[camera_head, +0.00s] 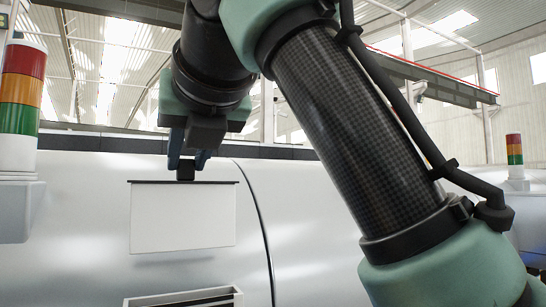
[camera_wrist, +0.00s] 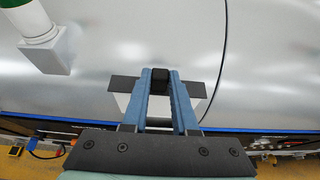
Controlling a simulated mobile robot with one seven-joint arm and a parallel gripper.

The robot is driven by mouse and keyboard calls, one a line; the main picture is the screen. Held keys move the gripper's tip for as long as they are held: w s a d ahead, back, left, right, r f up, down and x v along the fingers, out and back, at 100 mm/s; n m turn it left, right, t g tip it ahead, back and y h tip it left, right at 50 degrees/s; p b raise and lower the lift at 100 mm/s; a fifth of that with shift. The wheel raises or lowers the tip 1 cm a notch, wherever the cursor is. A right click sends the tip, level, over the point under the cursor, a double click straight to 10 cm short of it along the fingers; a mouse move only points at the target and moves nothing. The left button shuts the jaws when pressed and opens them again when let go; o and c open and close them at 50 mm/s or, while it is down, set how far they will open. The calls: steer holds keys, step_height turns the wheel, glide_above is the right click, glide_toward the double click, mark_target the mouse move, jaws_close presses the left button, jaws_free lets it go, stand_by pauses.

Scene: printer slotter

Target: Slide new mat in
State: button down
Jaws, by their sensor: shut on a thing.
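The mat (camera_head: 183,217) is a white rectangular sheet with a thin black bar along its top edge and a small black grip block above it. It hangs upright and nearly level in the head view. My gripper (camera_head: 187,163) is above it with its blue fingers shut on the black block. In the wrist view, my gripper (camera_wrist: 161,80) holds the block between its fingertips. The black bar of the mat (camera_wrist: 122,84) sticks out on both sides, and the fingers hide part of the sheet. A slotted holder (camera_head: 185,299) shows below the mat, cut off by the frame.
A large silvery-white machine body (camera_head: 300,230) with a dark curved seam stands behind the mat. A red, orange and green signal tower (camera_head: 21,95) stands at the left on a white bracket. A smaller signal tower (camera_head: 514,150) is at the far right. A gap separates mat and holder.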

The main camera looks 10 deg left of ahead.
mark_target(187, 196)
steer(key=shift+s+d+r, duration=0.1)
steer(key=shift+s+d, duration=0.1)
steer(key=shift+s, duration=0.1)
steer(key=shift+w, duration=0.1)
steer(key=shift+w+a+f, duration=0.1)
steer(key=shift+f, duration=0.25)
step_height(187, 196, down, 2)
steer(key=shift+f+b, duration=0.15)
steer(key=shift+b, duration=0.85)
steer(key=shift+f+b, duration=0.5)
steer(key=shift+f, duration=0.4)
steer(key=shift+r+p, duration=0.15)
steer(key=shift+p, duration=0.2)
steer(key=shift+p, duration=0.35)
